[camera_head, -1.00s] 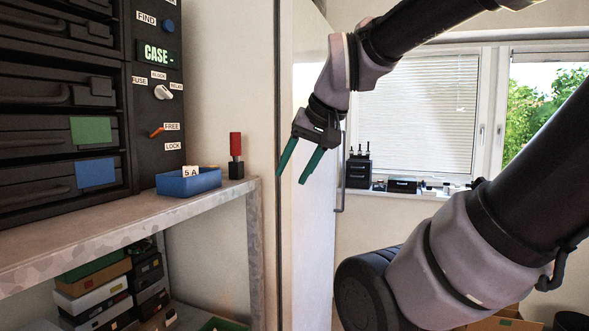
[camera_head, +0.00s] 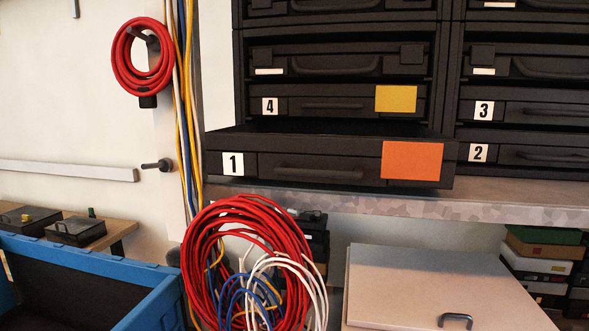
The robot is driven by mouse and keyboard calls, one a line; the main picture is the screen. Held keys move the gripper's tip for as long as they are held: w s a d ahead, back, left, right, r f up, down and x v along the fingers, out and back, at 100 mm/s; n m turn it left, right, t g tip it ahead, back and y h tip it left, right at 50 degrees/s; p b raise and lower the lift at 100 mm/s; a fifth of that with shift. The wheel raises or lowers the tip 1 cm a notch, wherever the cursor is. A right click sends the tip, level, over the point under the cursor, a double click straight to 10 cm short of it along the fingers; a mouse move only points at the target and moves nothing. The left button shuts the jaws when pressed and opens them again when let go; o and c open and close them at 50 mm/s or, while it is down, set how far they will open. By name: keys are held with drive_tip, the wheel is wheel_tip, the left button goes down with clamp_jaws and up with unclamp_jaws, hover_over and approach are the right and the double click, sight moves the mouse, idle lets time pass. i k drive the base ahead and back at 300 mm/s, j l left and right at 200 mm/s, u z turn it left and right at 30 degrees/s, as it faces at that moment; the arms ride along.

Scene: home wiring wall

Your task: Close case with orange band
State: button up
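The case with the orange band (camera_head: 330,170) is the lowest one in the middle column of the black rack, with a white "1" label (camera_head: 233,164) at its left. Its front stands out ahead of the cases above, so it is pulled out. The orange band (camera_head: 412,162) is at the right of its front, beside a dark handle (camera_head: 318,172). How far it reaches back is partly hidden. My gripper is not in view now.
Case 4 (camera_head: 340,104) with a yellow band sits above; cases 3 (camera_head: 540,112) and 2 (camera_head: 530,155) are at right. Coiled red cable (camera_head: 200,260) hangs below the shelf edge (camera_head: 400,205). A blue bin (camera_head: 140,310) and a pale lidded box (camera_head: 420,285) stand in front.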

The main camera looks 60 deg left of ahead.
sight(383, 155)
drive_tip(key=k+u, duration=0.1)
drive_tip(key=u, duration=0.3)
drive_tip(key=k+u, duration=0.1)
drive_tip(key=u, duration=0.3)
drive_tip(key=j+u, duration=0.1)
drive_tip(key=u, duration=0.3)
drive_tip(key=l+u, duration=0.2)
drive_tip(key=u, duration=0.2)
drive_tip(key=l+u, duration=0.2)
drive_tip(key=u, duration=0.15)
drive_tip(key=l+u, duration=0.2)
drive_tip(key=u, duration=0.2)
drive_tip(key=k+l+u, duration=0.1)
drive_tip(key=u, duration=0.25)
drive_tip(key=i+l, duration=0.35)
drive_tip(key=k+l, duration=0.1)
drive_tip(key=k, duration=0.7)
